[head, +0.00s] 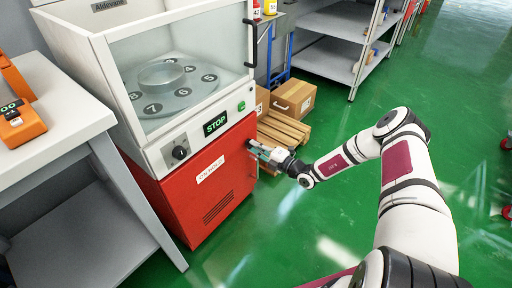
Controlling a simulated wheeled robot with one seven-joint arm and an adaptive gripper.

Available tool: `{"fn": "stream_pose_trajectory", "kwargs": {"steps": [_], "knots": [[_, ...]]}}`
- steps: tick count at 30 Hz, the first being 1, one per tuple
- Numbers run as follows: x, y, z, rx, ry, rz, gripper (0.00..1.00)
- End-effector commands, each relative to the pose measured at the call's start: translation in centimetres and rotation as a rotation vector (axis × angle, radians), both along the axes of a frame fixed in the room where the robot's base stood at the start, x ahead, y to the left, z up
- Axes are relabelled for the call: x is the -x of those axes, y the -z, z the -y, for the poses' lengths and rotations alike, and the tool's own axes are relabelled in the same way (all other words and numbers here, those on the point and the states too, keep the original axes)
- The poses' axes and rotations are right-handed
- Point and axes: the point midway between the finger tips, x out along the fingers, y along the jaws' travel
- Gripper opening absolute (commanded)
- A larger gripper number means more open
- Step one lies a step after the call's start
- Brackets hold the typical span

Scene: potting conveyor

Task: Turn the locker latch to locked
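The red locker (212,190) is the lower cabinet of a white machine, with a pale label and vent slots on its front. Its door looks shut. My gripper (255,147) is at the upper right of the red front, close to its right edge. The latch cannot be made out clearly; my gripper covers that part of the front. I cannot tell whether my gripper touches the locker, or whether its fingers are open or shut at this size.
Above the locker is a glazed chamber with a numbered round plate (170,88), a STOP display (215,123) and a black knob (180,153). A grey table (60,110) stands at the left. Cardboard boxes (294,97) on a pallet (284,130) stand behind my gripper. Green floor (290,220) in front is clear.

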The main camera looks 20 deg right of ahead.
Motion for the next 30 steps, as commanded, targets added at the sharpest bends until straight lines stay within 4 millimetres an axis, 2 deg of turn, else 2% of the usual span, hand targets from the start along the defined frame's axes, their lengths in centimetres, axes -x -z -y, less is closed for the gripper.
{"fn": "stream_pose_trajectory", "kwargs": {"steps": [14, 30], "knots": [[0.05, 0.01, -0.02, 0.096, -0.001, 0.069, 0.00], [0.03, -0.05, 0.02, 0.489, 0.000, 0.353, 0.00]]}}
